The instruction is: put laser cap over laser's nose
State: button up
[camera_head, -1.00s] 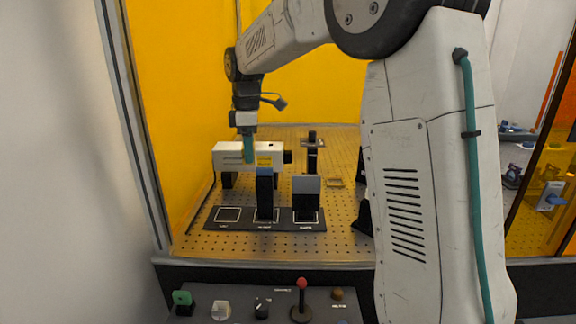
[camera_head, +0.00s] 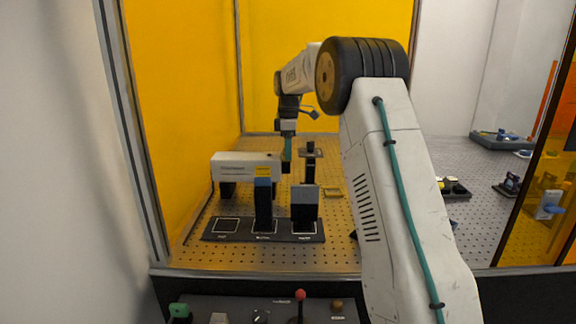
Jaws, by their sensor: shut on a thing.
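The laser (camera_head: 240,165) is a white box with a yellow label, lying level on dark supports at the left rear of the perforated plate. Its nose end points right. My gripper (camera_head: 287,160) has teal fingers and hangs pointing down right at the nose end. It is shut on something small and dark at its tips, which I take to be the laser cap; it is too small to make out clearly. The nose is mostly hidden behind the fingers, and I cannot tell whether the cap touches it or is around it.
A dark three-place rack (camera_head: 228,226) stands in front; its left place is empty. A blue-topped block (camera_head: 263,205) and a grey-faced block (camera_head: 304,202) fill the others. A dark post (camera_head: 309,165) stands right of my gripper. A control panel lies at the front edge.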

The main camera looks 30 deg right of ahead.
aim_at(288, 162)
jog(key=shift+f, duration=2.45)
jog(key=shift+f, duration=0.1)
jog(key=o, duration=1)
jog(key=shift+o, duration=0.2)
